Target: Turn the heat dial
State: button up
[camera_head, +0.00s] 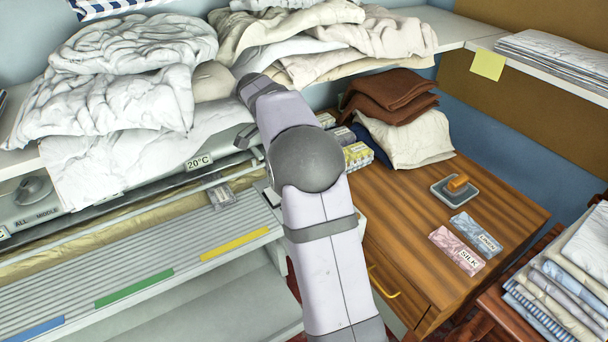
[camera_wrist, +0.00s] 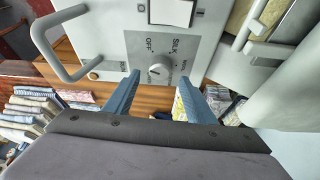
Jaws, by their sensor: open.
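The heat dial (camera_wrist: 159,72) is a round grey knob on a light grey panel (camera_wrist: 136,46) in the wrist view. Labels around it include OFF and SILK; the others are too small to read surely. My gripper (camera_wrist: 158,78) is open, with one blue finger on each side of the dial in the picture. The dial appears between the fingertips, and I cannot tell whether either finger touches it. In the head view my arm hides the dial and the gripper. The ironer (camera_head: 140,250) stands at the left there.
A white switch (camera_wrist: 171,12) is above the dial and a grey bar handle (camera_wrist: 45,45) is left of it. In the head view another knob (camera_head: 33,190) is at far left. A wooden cabinet (camera_head: 400,235) with small boxes and folded cloth stands right of my arm.

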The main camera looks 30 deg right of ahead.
jog(key=shift+v, duration=1.35)
jog(key=n+y+p, duration=0.1)
jog(key=n, duration=0.1)
jog(key=n+p, duration=0.1)
jog(key=n, duration=0.1)
jog(key=s+f+n+t+y+p, duration=0.1)
jog(key=n+p, duration=0.1)
jog(key=shift+n+y, duration=0.3)
jog(key=shift+n, duration=0.1)
jog(key=n+p, duration=0.1)
jog(key=n+t+y, duration=0.1)
jog(key=n, duration=0.1)
jog(key=shift+s+d+p, duration=0.15)
jog(key=shift+s+p, duration=0.05)
jog(key=shift+p, duration=0.2)
jog(key=d+n+t+p, duration=0.1)
jog(key=n, duration=0.1)
jog(key=s+d+n+t+p, duration=0.1)
jog(key=n+p, duration=0.1)
jog(key=n, duration=0.1)
jog(key=s+d+r+n+t+p, duration=0.1)
jog(key=n, duration=0.2)
jog(key=shift+s+y+p, duration=0.25)
jog(key=shift+y+p, duration=0.05)
jog(key=shift+p, duration=0.1)
jog(key=shift+f, duration=0.1)
